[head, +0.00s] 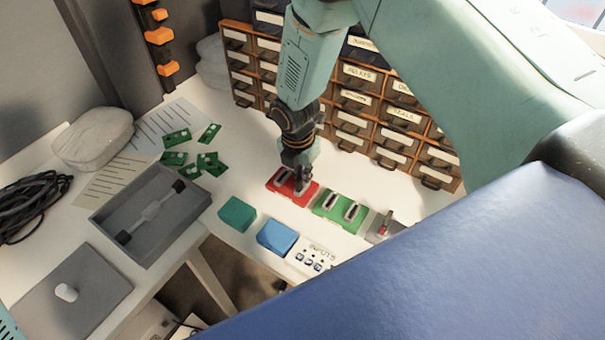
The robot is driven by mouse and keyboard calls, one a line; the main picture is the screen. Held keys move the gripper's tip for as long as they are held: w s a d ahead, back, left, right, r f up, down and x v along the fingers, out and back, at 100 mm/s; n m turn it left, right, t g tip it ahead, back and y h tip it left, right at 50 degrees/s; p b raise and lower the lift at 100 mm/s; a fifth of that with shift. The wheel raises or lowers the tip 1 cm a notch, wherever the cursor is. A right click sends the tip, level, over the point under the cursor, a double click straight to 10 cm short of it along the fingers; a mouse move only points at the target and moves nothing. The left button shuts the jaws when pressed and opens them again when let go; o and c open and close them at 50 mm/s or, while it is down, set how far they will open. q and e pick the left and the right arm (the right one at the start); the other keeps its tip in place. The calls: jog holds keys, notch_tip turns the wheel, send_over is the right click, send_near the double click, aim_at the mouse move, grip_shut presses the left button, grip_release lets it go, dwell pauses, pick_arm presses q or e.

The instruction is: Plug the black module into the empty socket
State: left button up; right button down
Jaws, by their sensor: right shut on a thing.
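My right gripper (301,178) points down over the red socket block (279,187), its fingers close together. It is shut on a small dark piece, seemingly the black module, mostly hidden by the fingers; I cannot tell whether the piece touches the block. The red block has a light-rimmed slot on its left part; its right part is partly covered by the gripper. To its right, a green socket block (341,209) shows two light-rimmed dark slots. A grey block (376,232) with a red upright part stands farther right. My left gripper is out of view.
A drawer cabinet (357,90) stands behind the blocks. In front are a teal block (237,214), a blue block (277,237) and a white input panel (312,256). A grey tray (176,219) and green circuit boards (177,138) lie left. My blue body hides the lower right.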

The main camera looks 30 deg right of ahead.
aim_at(299, 178)
jog(key=c, duration=1.4)
grip_release()
jog(key=r, duration=0.4)
jog(key=a+r, duration=0.1)
jog(key=r, duration=0.7)
jog(key=shift+s+a, duration=0.15)
jog(key=shift+s, duration=0.2)
